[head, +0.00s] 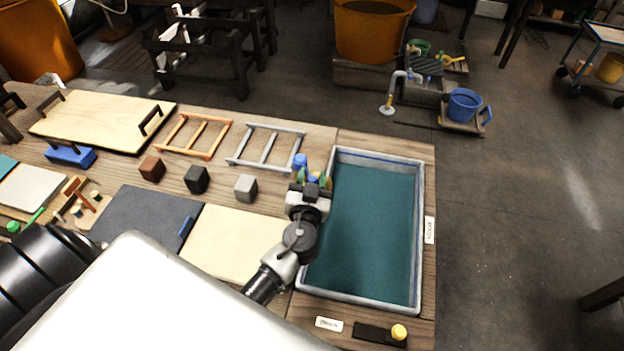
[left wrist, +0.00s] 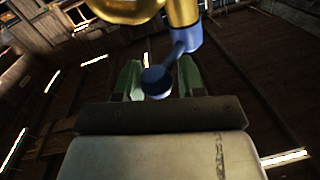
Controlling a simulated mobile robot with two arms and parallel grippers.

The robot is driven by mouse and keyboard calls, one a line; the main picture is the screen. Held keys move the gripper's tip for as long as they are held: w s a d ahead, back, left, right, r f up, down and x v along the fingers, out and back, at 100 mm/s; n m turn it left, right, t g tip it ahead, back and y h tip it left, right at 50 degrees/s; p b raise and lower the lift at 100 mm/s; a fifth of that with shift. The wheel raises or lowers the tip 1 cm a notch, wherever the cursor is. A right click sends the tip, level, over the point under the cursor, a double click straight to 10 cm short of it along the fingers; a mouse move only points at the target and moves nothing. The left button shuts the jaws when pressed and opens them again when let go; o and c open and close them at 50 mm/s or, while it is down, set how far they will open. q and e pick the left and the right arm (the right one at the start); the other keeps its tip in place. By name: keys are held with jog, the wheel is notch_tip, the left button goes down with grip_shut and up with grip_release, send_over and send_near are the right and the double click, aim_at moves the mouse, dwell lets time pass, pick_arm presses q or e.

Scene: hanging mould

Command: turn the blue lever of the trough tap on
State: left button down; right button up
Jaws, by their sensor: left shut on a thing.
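The trough tap is brass-yellow with a blue lever; in the left wrist view the tap (left wrist: 183,12) fills the top and its lever (left wrist: 157,83) reaches down to a round blue end. My left gripper (left wrist: 160,78) has its green fingers on either side of that lever end and is shut on it. In the head view, my left gripper (head: 312,180) is at the trough's upper left edge and largely covers the tap. A blue part of the tap (head: 299,161) shows just beyond it. My right gripper is not in view.
The trough (head: 421,200) holds dark teal water, right of the gripper. Left on the bench are a grey rack (head: 268,147), an orange rack (head: 207,136), three small cubes (head: 197,179) and a pale board (head: 230,240). A yellow-knobbed black piece (head: 380,333) lies in front.

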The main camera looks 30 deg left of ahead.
pick_arm(q)
jog(key=shift+s+f+m+t+h+b, duration=0.1)
jog(key=shift+s+m+t+h+b, duration=0.2)
jog(key=shift+h, duration=0.3)
jog(key=shift+s+m+t+h+b, duration=0.1)
jog(key=shift+m+h+b, duration=0.1)
jog(key=shift+m+h, duration=0.3)
jog(key=m+h, duration=0.1)
jog(key=h, duration=0.1)
jog(key=a+m+h, duration=0.1)
jog(key=h, duration=0.1)
jog(key=s+a+m+h, duration=0.1)
jog(key=shift+s+m+h+b, duration=0.1)
jog(key=shift+m+h+b, duration=0.2)
jog(key=shift+h+b, duration=0.1)
jog(key=a+m+g+h+b, duration=0.6)
jog(key=m+g+h, duration=0.4)
jog(key=m+h, duration=0.2)
jog(key=h, duration=0.2)
jog(key=shift+a+f+h+b, duration=0.15)
jog(key=shift+a+h+b, duration=0.15)
jog(key=shift+h+b, duration=0.1)
